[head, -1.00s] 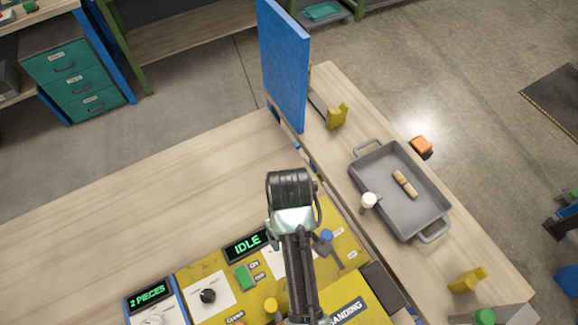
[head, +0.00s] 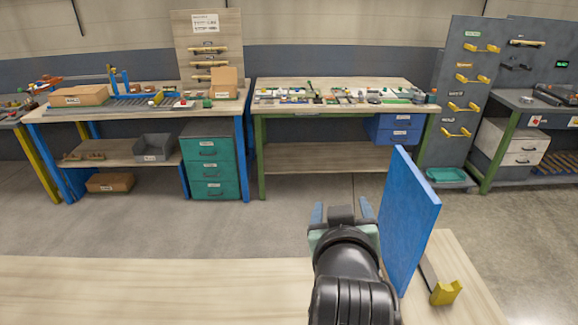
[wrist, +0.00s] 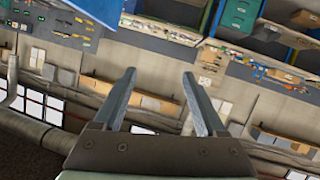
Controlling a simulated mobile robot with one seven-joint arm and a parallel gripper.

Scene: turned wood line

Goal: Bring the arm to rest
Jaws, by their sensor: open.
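My gripper (head: 340,212) is raised over the near wooden bench in the head view, just left of the upright blue panel (head: 407,220). Its fingers point away from me, toward the far benches. In the wrist view, the two fingers of my gripper (wrist: 158,100) stand well apart with nothing between them. Beyond them the wrist view shows the room upside down or strongly tilted, with benches at the top.
The near bench (head: 150,290) is bare on the left. A yellow bracket (head: 445,292) sits right of the panel. Open floor separates it from a far bench with teal drawers (head: 213,168) and a green-legged bench (head: 325,157). A grey tool board (head: 462,90) stands at the right.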

